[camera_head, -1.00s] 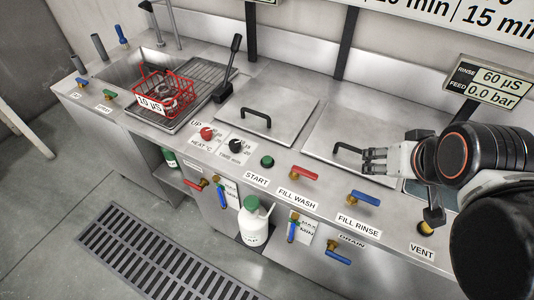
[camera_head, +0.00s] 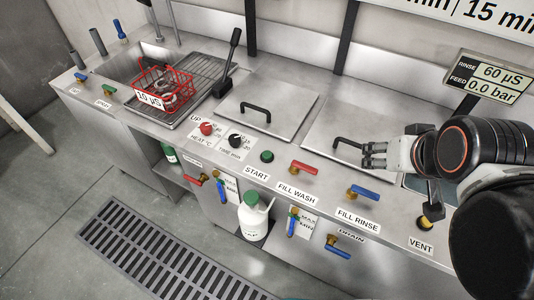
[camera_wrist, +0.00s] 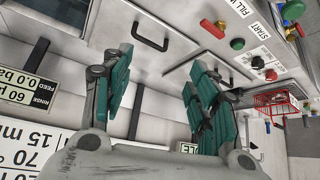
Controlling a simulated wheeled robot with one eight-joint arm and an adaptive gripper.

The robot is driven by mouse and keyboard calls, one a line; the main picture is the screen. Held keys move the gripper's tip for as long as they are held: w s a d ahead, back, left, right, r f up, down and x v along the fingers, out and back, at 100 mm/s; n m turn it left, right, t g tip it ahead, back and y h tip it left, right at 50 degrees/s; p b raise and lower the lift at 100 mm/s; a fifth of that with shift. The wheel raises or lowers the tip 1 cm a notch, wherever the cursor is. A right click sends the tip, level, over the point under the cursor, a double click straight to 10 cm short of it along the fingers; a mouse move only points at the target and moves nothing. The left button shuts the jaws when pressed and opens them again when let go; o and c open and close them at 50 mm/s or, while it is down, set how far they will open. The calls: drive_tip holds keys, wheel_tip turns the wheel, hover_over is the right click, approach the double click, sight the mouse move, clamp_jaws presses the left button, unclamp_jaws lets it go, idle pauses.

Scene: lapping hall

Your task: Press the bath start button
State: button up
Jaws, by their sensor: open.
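The bath start button is a round green button (camera_head: 267,157) on the steel counter front, just above the START label (camera_head: 256,173). In the wrist view the green button (camera_wrist: 237,44) shows at the upper right, near the START label (camera_wrist: 259,29). My gripper (camera_head: 370,155) is at the right in the head view, above the right lid, well to the right of the button and apart from it. In the wrist view my gripper (camera_wrist: 160,95) has its two green-padded fingers spread wide with nothing between them.
A red FILL WASH lever (camera_head: 304,168) and a blue FILL RINSE lever (camera_head: 363,193) lie right of the button. A black time knob (camera_head: 236,141) and red heat knob (camera_head: 206,128) lie left. Two handled lids, a tall black lever (camera_head: 229,65) and a red basket (camera_head: 163,87) stand behind.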

clamp_jaws()
idle(1.2)
